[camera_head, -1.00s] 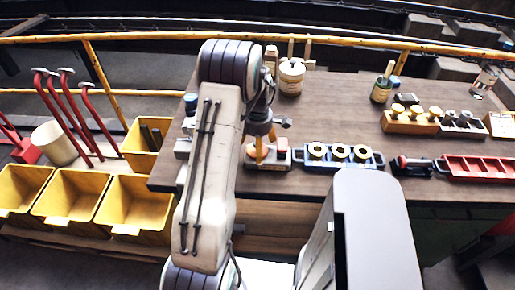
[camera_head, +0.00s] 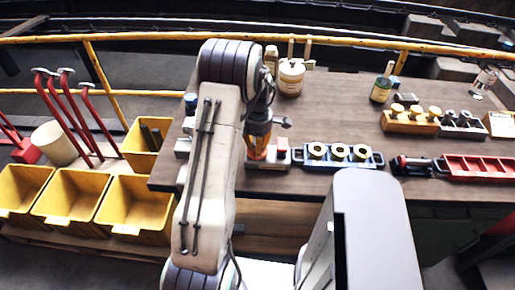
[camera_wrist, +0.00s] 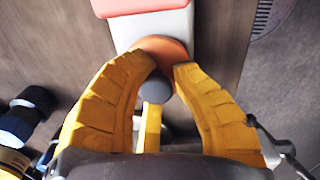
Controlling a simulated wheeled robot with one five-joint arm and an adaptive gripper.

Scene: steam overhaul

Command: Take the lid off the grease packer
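The grease packer shows in the wrist view as a pale base with a red block (camera_wrist: 140,6) and a round orange lid (camera_wrist: 164,47). A grey round knob (camera_wrist: 158,89) stands over the orange part. My gripper (camera_wrist: 168,66) has its two yellow fingers on either side of the knob. They are apart, with a narrow gap between the knob and the right finger. In the head view my gripper (camera_head: 258,152) is low over the packer's base (camera_head: 271,162), at the bench's front edge, and hides much of it.
A blue tray with ringed parts (camera_head: 340,165) stands right of the packer. A red compartment tray (camera_head: 480,168) is farther right. Yellow bins (camera_head: 70,205) stand at the left. Dark and blue cylinders (camera_wrist: 20,120) lie left of my gripper. The bench middle is clear.

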